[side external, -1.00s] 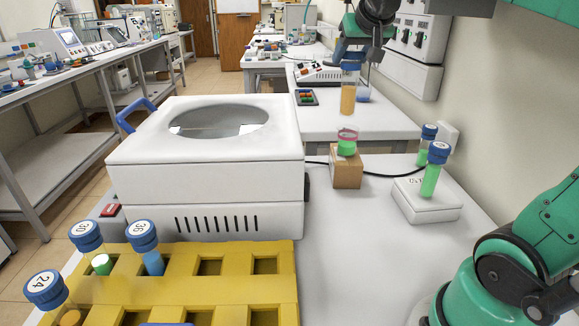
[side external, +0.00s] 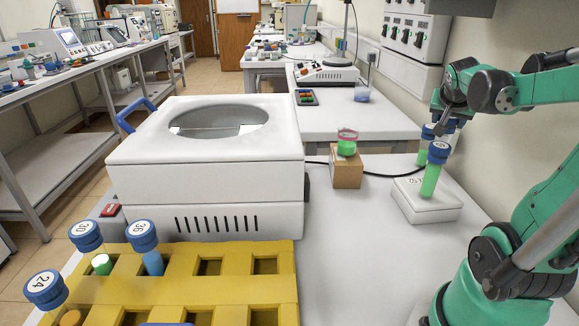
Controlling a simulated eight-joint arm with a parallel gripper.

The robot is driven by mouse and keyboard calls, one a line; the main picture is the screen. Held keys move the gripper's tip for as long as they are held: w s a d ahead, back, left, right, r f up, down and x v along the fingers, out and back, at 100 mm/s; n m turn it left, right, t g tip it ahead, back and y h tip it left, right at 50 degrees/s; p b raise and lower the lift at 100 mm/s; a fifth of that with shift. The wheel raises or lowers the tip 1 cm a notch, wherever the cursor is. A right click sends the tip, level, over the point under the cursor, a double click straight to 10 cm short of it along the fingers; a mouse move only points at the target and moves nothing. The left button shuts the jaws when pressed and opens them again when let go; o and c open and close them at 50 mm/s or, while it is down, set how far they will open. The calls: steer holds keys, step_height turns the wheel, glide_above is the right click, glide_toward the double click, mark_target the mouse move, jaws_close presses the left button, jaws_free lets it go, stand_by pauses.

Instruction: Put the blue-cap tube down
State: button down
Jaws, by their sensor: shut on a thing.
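My gripper (side external: 440,127) is at the right, low beside the wall, shut on a blue-capped tube (side external: 427,132). Only part of that tube's cap and a little green below it show, behind the front tube; whether its bottom touches anything is hidden. A second blue-capped tube (side external: 430,180) with green liquid stands upright on the small white scale (side external: 430,211), just in front of my gripper. A yellow rack (side external: 200,292) at the front left holds several blue-capped tubes, among them number 36 (side external: 151,255) with blue liquid and number 30 (side external: 95,250).
A large white centrifuge (side external: 207,170) fills the bench's middle left. A brown block (side external: 347,173) carries a small vessel of green liquid (side external: 347,146). White bench surface is clear in front of the scale. The wall lies close behind my gripper.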

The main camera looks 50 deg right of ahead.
mark_target(444, 136)
steer(key=shift+f, duration=2)
steer(key=shift+f, duration=0.2)
steer(key=shift+c, duration=1.2)
jaws_free()
steer(key=shift+r, duration=0.2)
